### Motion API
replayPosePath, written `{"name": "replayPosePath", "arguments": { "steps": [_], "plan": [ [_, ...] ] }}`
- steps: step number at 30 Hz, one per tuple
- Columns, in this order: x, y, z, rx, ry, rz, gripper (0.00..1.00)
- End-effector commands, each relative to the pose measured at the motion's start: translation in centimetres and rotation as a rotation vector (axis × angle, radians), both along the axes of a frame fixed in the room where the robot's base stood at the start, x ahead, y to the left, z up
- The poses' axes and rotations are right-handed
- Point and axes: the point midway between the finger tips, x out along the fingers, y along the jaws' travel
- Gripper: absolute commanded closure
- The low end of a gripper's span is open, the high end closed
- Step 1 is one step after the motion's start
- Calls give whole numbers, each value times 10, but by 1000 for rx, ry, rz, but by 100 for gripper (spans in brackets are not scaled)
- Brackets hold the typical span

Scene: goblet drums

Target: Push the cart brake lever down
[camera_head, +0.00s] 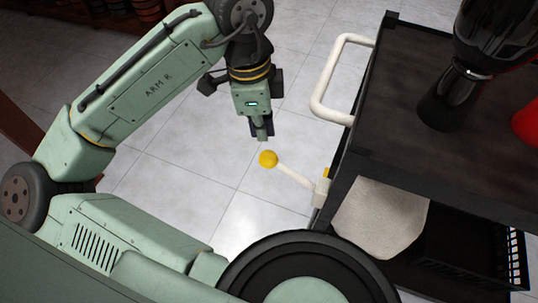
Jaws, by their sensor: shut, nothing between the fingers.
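The cart brake lever (294,176) is a pale rod with a yellow ball knob (268,159) at its free end. It juts out to the left from a pale mount (321,190) on the side of the dark cart (387,140), with the knob end higher in the picture than the mount. My gripper (262,134) points down and is shut, with nothing in it. Its fingertips appear just above the yellow knob in the picture, with a small gap between. How far apart they are in depth I cannot tell.
A white push handle (322,92) sticks out from the cart's left side, right of my gripper. A black goblet drum (458,85) stands on the cart top beside a red object (526,122). A black basket (517,262) sits below. Open tiled floor (180,180) lies left of the lever.

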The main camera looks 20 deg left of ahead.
Motion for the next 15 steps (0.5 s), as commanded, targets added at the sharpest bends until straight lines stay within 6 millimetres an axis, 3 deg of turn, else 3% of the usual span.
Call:
{"name": "replayPosePath", "arguments": {
  "steps": [8, 15],
  "plan": [
    [1, -1, -19, 0, -1, 1, 100],
    [2, -4, -50, 2, -2, 1, 100]
  ]
}}
